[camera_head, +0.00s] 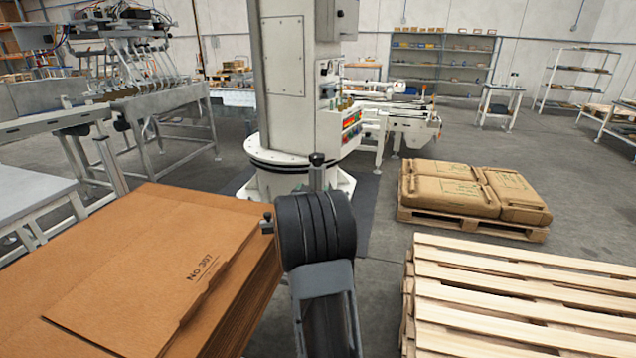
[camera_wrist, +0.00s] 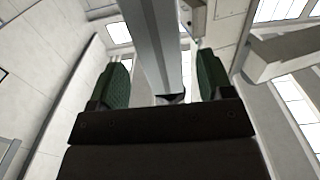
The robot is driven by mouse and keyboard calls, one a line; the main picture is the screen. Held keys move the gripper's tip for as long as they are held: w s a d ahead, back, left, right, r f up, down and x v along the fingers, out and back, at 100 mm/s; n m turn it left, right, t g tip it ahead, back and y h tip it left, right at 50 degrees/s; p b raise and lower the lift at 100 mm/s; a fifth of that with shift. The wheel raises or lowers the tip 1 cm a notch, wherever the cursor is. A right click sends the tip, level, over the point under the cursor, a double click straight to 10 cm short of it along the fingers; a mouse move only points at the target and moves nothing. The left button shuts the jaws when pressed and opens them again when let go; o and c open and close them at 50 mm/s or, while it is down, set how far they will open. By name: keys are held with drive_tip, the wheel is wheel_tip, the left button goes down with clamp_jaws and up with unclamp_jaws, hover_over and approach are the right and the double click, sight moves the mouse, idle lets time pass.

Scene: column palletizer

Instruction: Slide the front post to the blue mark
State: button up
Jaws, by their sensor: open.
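In the wrist view my gripper (camera_wrist: 162,62) is open, with its two green-padded fingers apart. A tall grey bar (camera_wrist: 152,35) shows in the gap between them; I cannot tell whether it is near or far, or whether it is the front post. I see no blue mark in either view.
The white palletizer column (camera_head: 287,85) stands behind my arm. An empty wooden pallet (camera_head: 520,290) is at the front right, with a pallet of filled sacks (camera_head: 465,190) behind it. A conveyor frame (camera_head: 160,105) stands at the left.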

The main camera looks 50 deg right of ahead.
drive_tip(key=shift+p+x, duration=0.3)
drive_tip(key=shift+x, duration=2.8)
